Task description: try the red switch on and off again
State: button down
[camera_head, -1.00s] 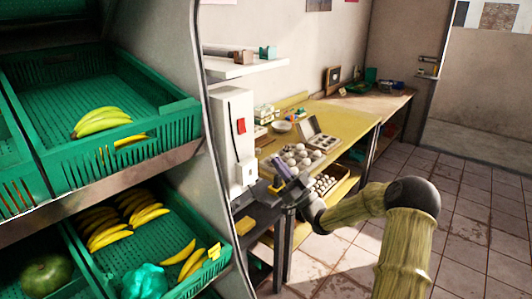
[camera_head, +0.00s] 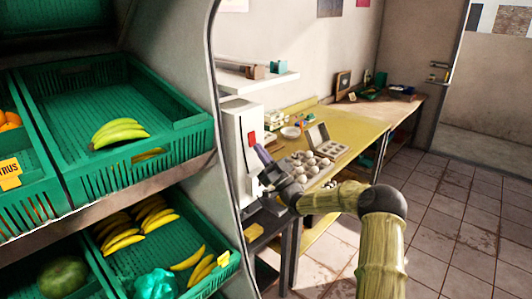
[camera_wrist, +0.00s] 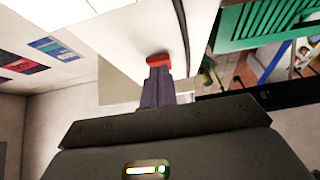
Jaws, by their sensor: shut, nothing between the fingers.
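The red switch (camera_head: 252,138) is on the front of a white box (camera_head: 237,122) beside the produce rack. In the wrist view the red switch (camera_wrist: 158,59) sits right at the tips of my gripper (camera_wrist: 157,75). The dark fingers are together and hold nothing. In the head view my gripper (camera_head: 262,153) is raised just below and right of the switch. I cannot tell whether the fingertips touch the switch or stop just short of it. The switch's lower part is hidden by the fingers in the wrist view.
Green crates (camera_head: 180,135) with bananas stand close on the left. A white shelf (camera_head: 262,80) is above the box. A yellow table (camera_head: 350,125) with eggs and a bowl (camera_head: 291,132) lies behind my arm. The tiled floor at right is clear.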

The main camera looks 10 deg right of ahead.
jog(key=shift+a+f, duration=0.15)
jog(key=shift+w+a+b, duration=0.1)
jog(key=shift+w+b, duration=0.15)
jog(key=shift+b, duration=0.2)
jog(key=shift+d, duration=0.2)
jog(key=shift+s+d, duration=0.1)
jog(key=shift+d, duration=0.15)
jog(key=shift+s+a+f+b, duration=0.1)
jog(key=shift+s+f+b, duration=0.05)
jog(key=shift+s+b, duration=0.25)
jog(key=b+v, duration=0.4)
jog(key=v, duration=0.8)
jog(key=shift+w+f, duration=0.25)
jog(key=shift+f, duration=0.1)
